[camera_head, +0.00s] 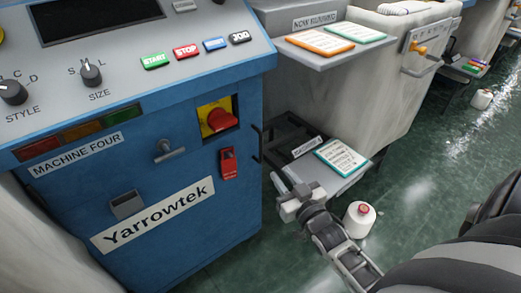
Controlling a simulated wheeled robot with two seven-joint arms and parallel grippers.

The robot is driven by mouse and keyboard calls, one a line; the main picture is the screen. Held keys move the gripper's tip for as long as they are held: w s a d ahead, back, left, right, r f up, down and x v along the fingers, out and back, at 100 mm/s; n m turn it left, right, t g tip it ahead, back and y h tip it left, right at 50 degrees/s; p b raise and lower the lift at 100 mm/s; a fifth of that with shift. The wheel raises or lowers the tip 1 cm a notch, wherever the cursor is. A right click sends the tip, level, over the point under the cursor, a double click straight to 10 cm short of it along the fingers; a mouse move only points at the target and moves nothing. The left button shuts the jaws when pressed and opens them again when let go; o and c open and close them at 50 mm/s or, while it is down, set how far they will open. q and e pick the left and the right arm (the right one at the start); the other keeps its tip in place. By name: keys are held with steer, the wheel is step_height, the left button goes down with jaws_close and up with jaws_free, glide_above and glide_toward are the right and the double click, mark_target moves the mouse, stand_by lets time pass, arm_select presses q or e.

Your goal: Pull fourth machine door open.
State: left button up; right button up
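Machine four (190,180) is a blue cabinet at the left, with a "MACHINE FOUR" label and a "Yarrowtek" plate on its front. Its front panel looks closed, with no gap showing. A grey lever (165,151) sticks out of the front, and a thin dark handle (257,144) sits at the right edge. My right gripper (281,174) is just right of the cabinet's right edge, below the dark handle, and looks apart from it. Its fingers look spread, with nothing between them. My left gripper is not in view.
A red emergency button (219,118) and a red switch (228,163) are on the cabinet front. A low shelf with a card (341,157) and a white yarn cone (359,219) are near my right gripper. Green floor (430,160) is open at the right.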

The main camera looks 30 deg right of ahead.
mark_target(261, 149)
steer(key=w+b, duration=0.1)
steer(key=w, duration=0.3)
steer(key=w+d+b, duration=0.1)
steer(key=w, duration=0.8)
steer(key=shift+d+b, duration=0.25)
steer(key=shift+b, duration=0.15)
steer(key=shift+w, duration=0.1)
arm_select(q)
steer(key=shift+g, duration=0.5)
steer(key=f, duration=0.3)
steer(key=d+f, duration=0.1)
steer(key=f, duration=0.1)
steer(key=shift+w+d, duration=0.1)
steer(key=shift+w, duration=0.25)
arm_select(e)
jaws_close()
